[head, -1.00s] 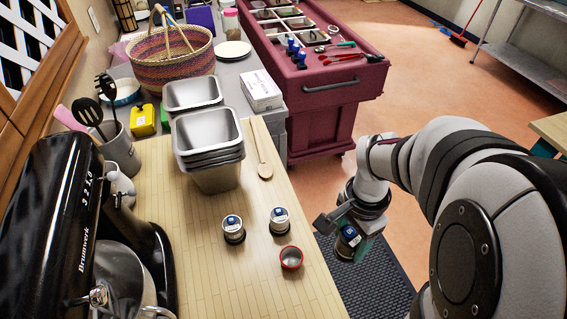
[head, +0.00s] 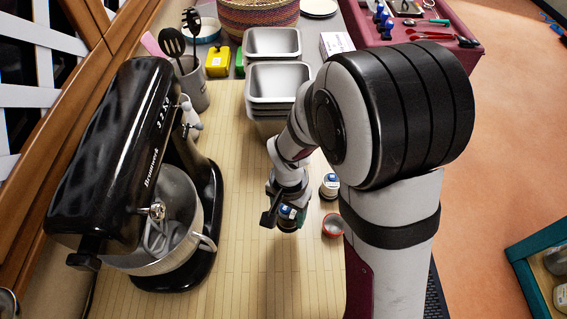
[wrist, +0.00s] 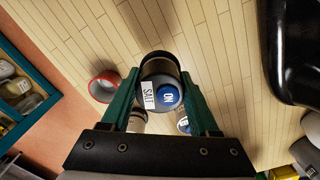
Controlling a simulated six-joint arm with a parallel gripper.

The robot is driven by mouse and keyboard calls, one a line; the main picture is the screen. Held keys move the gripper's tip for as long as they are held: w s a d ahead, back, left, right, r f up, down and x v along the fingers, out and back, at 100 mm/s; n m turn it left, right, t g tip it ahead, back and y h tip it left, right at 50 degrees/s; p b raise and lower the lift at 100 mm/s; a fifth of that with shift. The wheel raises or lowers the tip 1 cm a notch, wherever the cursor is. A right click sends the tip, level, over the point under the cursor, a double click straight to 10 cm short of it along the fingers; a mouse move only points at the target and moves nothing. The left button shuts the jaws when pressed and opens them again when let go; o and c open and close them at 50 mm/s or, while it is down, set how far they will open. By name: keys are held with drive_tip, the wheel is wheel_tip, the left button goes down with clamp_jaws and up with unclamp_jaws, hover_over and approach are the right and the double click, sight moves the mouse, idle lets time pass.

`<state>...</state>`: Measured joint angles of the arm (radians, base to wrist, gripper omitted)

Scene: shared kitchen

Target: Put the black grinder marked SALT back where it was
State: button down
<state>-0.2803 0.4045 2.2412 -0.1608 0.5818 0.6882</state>
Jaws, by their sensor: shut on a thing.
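The black grinder marked SALT (wrist: 148,96) is between the green fingers of my gripper (wrist: 161,88) in the wrist view. Its white SALT label and blue cap face the camera. In the head view my gripper (head: 284,208) holds the grinder (head: 288,219) over the wooden counter, left of the red cup. I cannot tell whether its base touches the counter. In the wrist view, two other containers (wrist: 138,121) (wrist: 184,125) show partly behind the gripper body.
A red cup (head: 333,225) stands close to the right of the gripper. The black stand mixer (head: 110,165) with its steel bowl fills the left. Stacked metal pans (head: 277,82) stand behind. The wooden counter (head: 245,270) is clear in front and to the left.

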sight(287, 211)
drive_tip(key=shift+w+a+f, duration=0.1)
drive_tip(key=shift+a+f, duration=0.15)
drive_tip(key=shift+f, duration=0.9)
drive_tip(key=shift+w+a+f, duration=0.1)
drive_tip(key=shift+a+f, duration=0.1)
drive_tip(key=shift+f, duration=0.95)
drive_tip(key=shift+c, duration=0.7)
unclamp_jaws()
drive_tip(key=shift+f, duration=0.1)
drive_tip(key=r, duration=1.3)
drive_tip(key=shift+s+d, duration=0.3)
drive_tip(key=shift+s, duration=0.05)
drive_tip(key=s+d+r+y, duration=0.1)
drive_tip(key=s+d+r, duration=0.1)
drive_tip(key=s, duration=0.6)
drive_tip(key=s+d+r+y, duration=0.1)
drive_tip(key=s+d+r, duration=0.2)
drive_tip(key=s+r, duration=0.2)
drive_tip(key=s, duration=0.3)
drive_tip(key=shift+n, duration=0.3)
